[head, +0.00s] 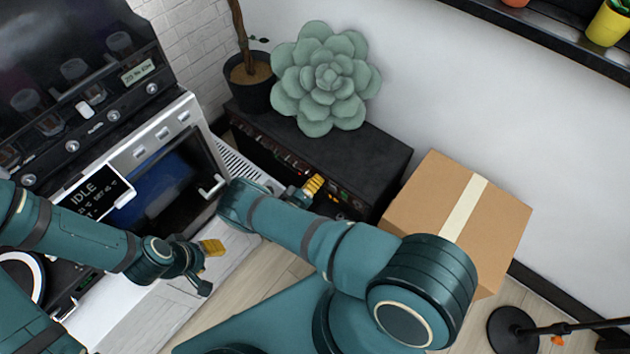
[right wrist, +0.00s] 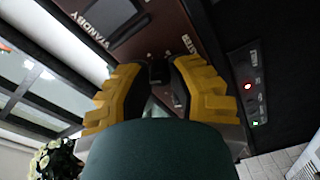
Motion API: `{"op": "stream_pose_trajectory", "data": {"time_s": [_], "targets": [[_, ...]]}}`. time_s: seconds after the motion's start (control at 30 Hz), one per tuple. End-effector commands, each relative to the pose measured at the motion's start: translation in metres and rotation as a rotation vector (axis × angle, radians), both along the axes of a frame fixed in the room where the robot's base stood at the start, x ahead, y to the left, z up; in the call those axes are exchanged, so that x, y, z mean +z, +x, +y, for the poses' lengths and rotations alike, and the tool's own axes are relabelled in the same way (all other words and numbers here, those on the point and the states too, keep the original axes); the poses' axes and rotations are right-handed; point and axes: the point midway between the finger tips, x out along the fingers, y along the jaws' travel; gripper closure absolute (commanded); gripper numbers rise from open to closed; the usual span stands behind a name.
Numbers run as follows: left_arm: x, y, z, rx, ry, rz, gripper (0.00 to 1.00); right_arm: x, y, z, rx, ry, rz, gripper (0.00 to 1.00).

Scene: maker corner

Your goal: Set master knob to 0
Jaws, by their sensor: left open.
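A dark equipment cabinet (head: 372,158) stands against the wall, its front panel carrying small lights and controls. My right gripper (head: 312,188) is at this panel; my forearm hides part of it. In the right wrist view, a small dark knob (right wrist: 158,72) sits on a brown panel (right wrist: 140,42) between the yellow fingertips of my right gripper (right wrist: 160,85), which appear closed on its two sides. Nearby lettering is partly hidden, and the knob's pointer cannot be seen. My left gripper (head: 206,268) is open and empty over the pale surface in front of the machine.
A succulent (head: 325,78) sits on the cabinet, with a potted trunk (head: 250,82) beside it. A cardboard box (head: 428,200) stands close on the right. A machine with an IDLE display (head: 92,192) is on the left. A black stand (head: 512,330) is at lower right.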

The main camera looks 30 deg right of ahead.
Motion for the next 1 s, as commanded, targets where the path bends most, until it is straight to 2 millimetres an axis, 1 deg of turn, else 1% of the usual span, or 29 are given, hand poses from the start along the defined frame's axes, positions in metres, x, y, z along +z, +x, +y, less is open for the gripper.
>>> {"op": "stream_pose_trajectory", "data": {"time_s": [0.27,0.47,0.67,1.0], "targets": [[0.0,0.0001,-0.0001,0.0,0.0,0.0,0.53,0.0001,0.0,0.0001,0.0,-0.001,0.003,1.0],[0.0,0.0001,-0.0001,0.0,0.0,0.0,0.53,0.0005,0.0002,0.0004,0.0,-0.02,0.045,1.0],[0.0,0.0001,-0.0001,0.0,0.0,0.0,0.53,0.0004,0.0002,0.0004,0.001,-0.065,0.155,1.0],[0.0,0.0001,-0.0001,0.0,0.0,0.0,0.53,0.0008,0.0005,0.0003,0.001,-0.163,0.388,1.0]]}}
